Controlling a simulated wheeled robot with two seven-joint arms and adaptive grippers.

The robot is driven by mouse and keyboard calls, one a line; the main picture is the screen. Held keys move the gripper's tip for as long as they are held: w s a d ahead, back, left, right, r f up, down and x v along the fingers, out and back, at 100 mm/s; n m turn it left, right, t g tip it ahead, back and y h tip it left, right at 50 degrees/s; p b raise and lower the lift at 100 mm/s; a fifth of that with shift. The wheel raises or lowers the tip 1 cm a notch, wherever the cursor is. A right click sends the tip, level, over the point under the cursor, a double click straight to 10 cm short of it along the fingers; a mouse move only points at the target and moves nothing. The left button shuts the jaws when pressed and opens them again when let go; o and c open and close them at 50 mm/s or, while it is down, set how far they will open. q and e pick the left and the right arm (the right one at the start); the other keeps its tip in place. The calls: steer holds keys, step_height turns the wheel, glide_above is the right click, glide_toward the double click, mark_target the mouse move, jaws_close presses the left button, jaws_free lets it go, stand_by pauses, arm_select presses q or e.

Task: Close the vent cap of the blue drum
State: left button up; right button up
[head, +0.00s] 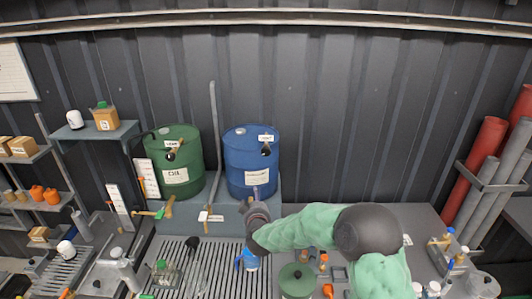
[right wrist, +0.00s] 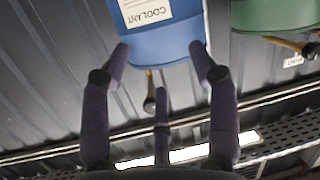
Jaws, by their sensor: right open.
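The blue drum (head: 240,172) stands on a grey ledge against the dark wall, with a white label on its front. In the right wrist view the blue drum (right wrist: 172,48) appears upside down, its label reading COOLANT. A brass-coloured part with a dark end (right wrist: 149,95) sticks out past the drum's top rim; a dark piece (head: 266,150) shows there in the head view. I cannot tell for sure whether this is the vent cap. My right gripper (head: 257,194) is open and empty, in front of the drum's lower part. Its fingers (right wrist: 160,50) are spread in the wrist view. My left gripper is not in view.
A green drum (head: 176,166) with a similar brass part stands left of the blue one. Bottles and tools crowd the bench below. Red and grey cylinders (head: 485,160) stand in a rack at the right. The wall above the drums is clear.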

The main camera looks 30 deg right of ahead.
mark_target(266, 153)
steer(key=d+r+t+h, duration=0.1)
steer(key=d+r+h, duration=0.25)
steer(key=r, duration=0.85)
steer(key=shift+m, duration=0.4)
steer(key=p+x, duration=0.1)
steer(key=x, duration=0.4)
steer(key=p+x, duration=0.1)
steer(key=x, duration=0.4)
steer(key=shift+w+d+r, duration=0.1)
steer(key=shift+d, duration=0.5)
steer(key=c, duration=1.2)
